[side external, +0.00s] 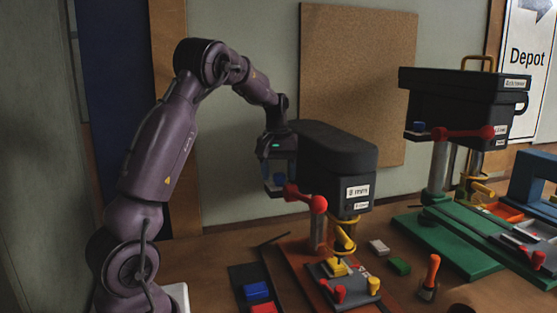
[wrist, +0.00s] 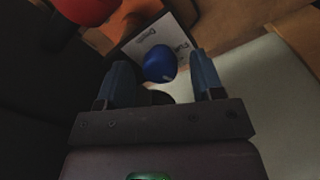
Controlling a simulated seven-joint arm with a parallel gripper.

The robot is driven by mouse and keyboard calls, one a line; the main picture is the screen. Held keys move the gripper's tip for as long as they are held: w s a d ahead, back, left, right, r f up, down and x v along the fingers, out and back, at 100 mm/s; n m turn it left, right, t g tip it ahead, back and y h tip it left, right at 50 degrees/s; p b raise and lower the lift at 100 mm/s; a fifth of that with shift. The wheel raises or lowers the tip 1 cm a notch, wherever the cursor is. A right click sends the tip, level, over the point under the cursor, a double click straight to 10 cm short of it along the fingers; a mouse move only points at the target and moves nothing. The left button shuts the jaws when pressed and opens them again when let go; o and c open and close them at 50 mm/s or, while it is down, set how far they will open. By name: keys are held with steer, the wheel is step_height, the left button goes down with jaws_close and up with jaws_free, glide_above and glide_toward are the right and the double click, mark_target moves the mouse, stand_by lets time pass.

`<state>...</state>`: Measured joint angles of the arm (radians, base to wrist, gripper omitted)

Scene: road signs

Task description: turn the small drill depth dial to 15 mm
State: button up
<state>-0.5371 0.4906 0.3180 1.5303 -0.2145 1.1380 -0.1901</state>
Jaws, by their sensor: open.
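The near drill (side external: 340,152) has a dark rounded head with a white label that seems to read 8 mm. A blue dial knob (side external: 280,180) is at the left side of its head, beside a red lever. My gripper (side external: 279,176) points down at this knob. In the wrist view the blue dial knob (wrist: 160,64) lies between the two open fingers of my gripper (wrist: 163,68), with gaps on both sides. A white plate (wrist: 160,40) with dark lettering shows behind the knob. I cannot read the dial's setting.
A red lever (side external: 305,196) with a ball end is close to my gripper, by the drill. A second, larger drill (side external: 465,105) with its own blue knob stands at the right. Blocks, an orange-handled tool (side external: 431,275) and clamps lie on the bench. A corkboard (side external: 355,75) is behind.

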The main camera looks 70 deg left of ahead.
mark_target(276, 179)
step_height(276, 179, up, 13)
steer(key=shift+s+a+f, duration=0.15)
steer(key=shift+s, duration=0.1)
stand_by(0.5)
steer(key=s+d+f+m+t, duration=0.1)
steer(key=s+d+m, duration=0.3)
steer(key=d, duration=0.6)
steer(key=s+d+f+m+t, duration=0.2)
steer(key=s+d+m, duration=0.2)
steer(key=d, duration=0.6)
steer(key=s+d+f+m+t, duration=0.2)
steer(key=s+d+m, duration=0.2)
steer(key=d, duration=0.6)
steer(key=shift+s+d+m, duration=0.3)
steer(key=shift+d, duration=0.1)
